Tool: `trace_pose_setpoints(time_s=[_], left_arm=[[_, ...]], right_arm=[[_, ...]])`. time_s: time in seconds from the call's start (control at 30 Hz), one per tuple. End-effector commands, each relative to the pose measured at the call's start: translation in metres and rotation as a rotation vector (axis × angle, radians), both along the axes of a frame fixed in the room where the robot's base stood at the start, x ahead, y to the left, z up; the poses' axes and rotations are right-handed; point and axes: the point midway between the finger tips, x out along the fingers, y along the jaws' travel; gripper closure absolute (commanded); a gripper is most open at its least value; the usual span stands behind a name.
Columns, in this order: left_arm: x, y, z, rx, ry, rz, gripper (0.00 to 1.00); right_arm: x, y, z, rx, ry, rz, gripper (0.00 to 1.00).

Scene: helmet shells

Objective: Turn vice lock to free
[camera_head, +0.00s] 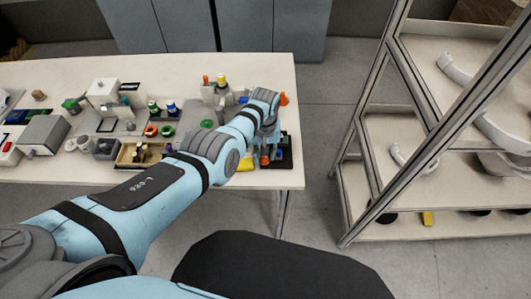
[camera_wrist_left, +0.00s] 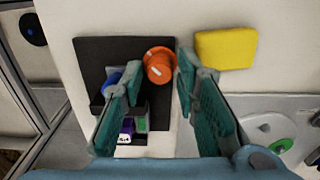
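An orange round knob (camera_wrist_left: 158,66) with a white mark shows in the left wrist view at the edge of a dark plate (camera_wrist_left: 95,55). I take it for the vice lock, but no label shows. My left gripper (camera_wrist_left: 152,80) is open, its teal fingers on either side of the knob in the picture. The knob touches neither finger clearly, and its depth between them cannot be told. In the head view my left gripper (camera_head: 268,138) is over the dark plate (camera_head: 286,152) at the table's right end, and hides most of it. My right gripper is not in view.
A yellow block (camera_wrist_left: 225,49) lies beside the plate. Blue, purple and green small parts sit near the left finger. The table (camera_head: 268,72) holds several boxes and fixtures to the left. A metal-framed shelf (camera_head: 372,105) stands right, across a floor gap.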

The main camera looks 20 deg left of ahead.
Motion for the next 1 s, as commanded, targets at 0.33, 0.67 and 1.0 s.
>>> trace_pose_setpoints(time_s=[0.33,0.67,1.0], left_arm=[[0.001,-0.001,0.015,-0.001,-0.001,-0.001,0.72],[0.000,0.000,0.101,-0.001,-0.001,-0.001,0.72],[0.000,0.000,0.120,0.000,0.001,0.000,0.72]], right_arm=[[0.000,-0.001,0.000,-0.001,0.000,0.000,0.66],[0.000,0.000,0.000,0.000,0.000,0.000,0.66],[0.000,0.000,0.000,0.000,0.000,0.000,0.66]])
